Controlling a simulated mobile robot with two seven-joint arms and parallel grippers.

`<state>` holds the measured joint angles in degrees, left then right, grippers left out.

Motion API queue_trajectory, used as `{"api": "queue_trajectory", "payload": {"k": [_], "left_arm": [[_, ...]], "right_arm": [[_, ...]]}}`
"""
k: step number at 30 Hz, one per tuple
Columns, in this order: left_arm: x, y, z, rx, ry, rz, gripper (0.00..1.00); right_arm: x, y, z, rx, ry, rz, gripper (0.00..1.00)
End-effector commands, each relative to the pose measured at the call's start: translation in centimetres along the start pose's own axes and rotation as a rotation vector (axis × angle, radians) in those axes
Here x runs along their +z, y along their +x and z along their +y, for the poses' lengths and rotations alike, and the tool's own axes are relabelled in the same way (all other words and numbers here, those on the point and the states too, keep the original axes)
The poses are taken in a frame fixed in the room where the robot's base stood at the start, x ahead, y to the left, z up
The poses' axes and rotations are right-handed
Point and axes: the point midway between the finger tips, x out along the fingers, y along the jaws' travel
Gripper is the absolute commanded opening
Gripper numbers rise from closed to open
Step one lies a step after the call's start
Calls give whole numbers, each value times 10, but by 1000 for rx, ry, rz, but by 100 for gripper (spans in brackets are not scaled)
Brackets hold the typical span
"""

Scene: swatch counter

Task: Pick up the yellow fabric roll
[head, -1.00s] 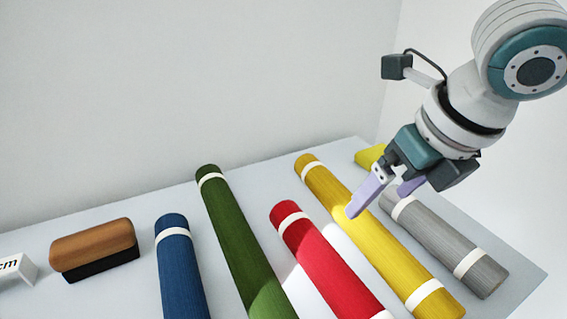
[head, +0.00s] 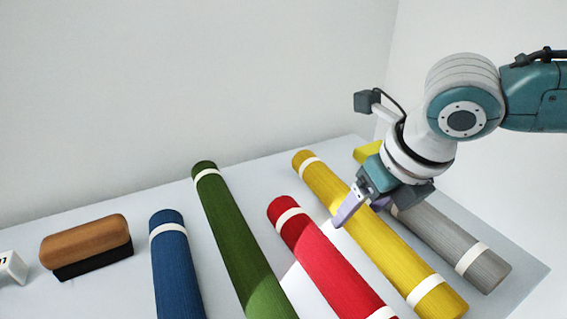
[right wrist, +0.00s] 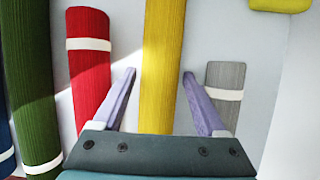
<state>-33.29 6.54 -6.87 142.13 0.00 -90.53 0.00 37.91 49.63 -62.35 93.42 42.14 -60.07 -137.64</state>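The yellow fabric roll (head: 377,237) lies lengthwise on the counter between the red and grey rolls, with a white band near each end. It also shows in the right wrist view (right wrist: 162,70), running between the spread fingers. My right gripper (head: 365,206) is open over the yellow roll, one finger on each side of its line. In the right wrist view the gripper (right wrist: 158,75) has a gap to the roll on both sides. I cannot tell how far above the roll the fingertips are. My left gripper is not in view.
The red roll (head: 325,260) and grey roll (head: 450,240) lie close on either side. A green roll (head: 235,235), blue roll (head: 177,270) and brown-and-black brush (head: 86,247) are to the left. A yellow object (head: 368,152) sits at the back. Walls stand behind and right.

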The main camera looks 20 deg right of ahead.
Motion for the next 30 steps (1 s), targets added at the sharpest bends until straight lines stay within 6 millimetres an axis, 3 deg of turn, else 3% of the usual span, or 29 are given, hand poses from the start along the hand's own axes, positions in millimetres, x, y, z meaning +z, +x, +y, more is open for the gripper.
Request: {"api": "queue_trajectory", "payload": {"k": [2, 19, 30], "left_arm": [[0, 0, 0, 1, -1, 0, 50], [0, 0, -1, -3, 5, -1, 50], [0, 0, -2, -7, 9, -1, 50]], "right_arm": [[0, 0, 0, 0, 0, 0, 65], [0, 0, 0, 0, 0, 0, 1], [1, -1, 0, 0, 0, -3, 0]]}}
